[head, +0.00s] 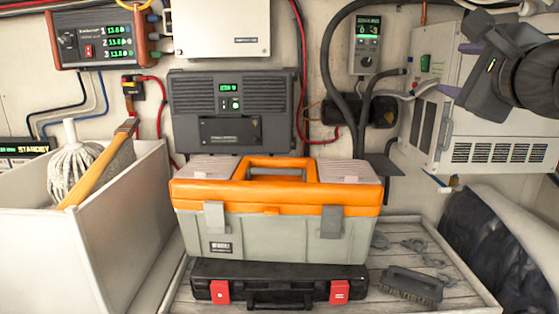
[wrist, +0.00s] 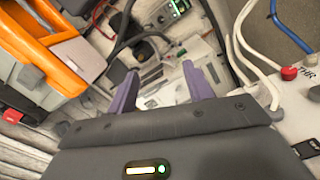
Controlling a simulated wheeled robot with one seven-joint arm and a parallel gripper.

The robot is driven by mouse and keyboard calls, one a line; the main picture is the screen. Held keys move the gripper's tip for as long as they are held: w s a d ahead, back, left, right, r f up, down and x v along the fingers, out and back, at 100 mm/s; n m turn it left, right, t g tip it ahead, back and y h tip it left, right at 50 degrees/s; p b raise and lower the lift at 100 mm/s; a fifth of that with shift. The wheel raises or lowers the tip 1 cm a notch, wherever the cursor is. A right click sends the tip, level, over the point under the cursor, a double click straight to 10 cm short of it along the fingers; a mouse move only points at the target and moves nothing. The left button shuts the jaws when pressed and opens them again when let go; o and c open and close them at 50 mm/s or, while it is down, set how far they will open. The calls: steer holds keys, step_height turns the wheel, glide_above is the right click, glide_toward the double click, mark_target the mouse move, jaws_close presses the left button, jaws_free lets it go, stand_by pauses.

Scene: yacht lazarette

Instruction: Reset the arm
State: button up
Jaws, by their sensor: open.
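My gripper (head: 459,69) is at the upper right of the head view, in front of the white vented unit, with its purple fingers pointing left. In the wrist view my gripper (wrist: 158,90) shows two purple fingers set well apart with nothing between them. It is open and empty. Part of my dark arm shows at the right edge of the head view. The fingers are above and to the right of the orange-lidded toolbox (head: 275,235), which also shows at the upper left of the wrist view (wrist: 42,50).
A brush (head: 411,284) lies on the slatted board (head: 440,262). A white bin (head: 125,230) holds a mop and wooden handle. The white vented unit (head: 425,120), cables and wall boxes crowd the back.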

steer(key=w+a+f+n+g, duration=0.2)
steer(key=f+n+g, duration=0.2)
steer(key=f, duration=1.1)
steer(key=w+a+f+n+g, duration=0.3)
steer(key=f+n+g, duration=0.15)
steer(key=f, duration=1.05)
steer(key=s+a+f+n+g, duration=0.3)
steer(key=s+f+n, duration=0.4)
steer(key=f, duration=0.5)
steer(key=s+a+f+n+g, duration=0.4)
steer(key=s+f+n, duration=0.3)
steer(key=f, duration=0.6)
steer(key=shift+s+f, duration=0.2)
steer(key=shift+s, duration=0.1)
steer(key=shift+d, duration=0.1)
steer(key=shift+w, duration=0.1)
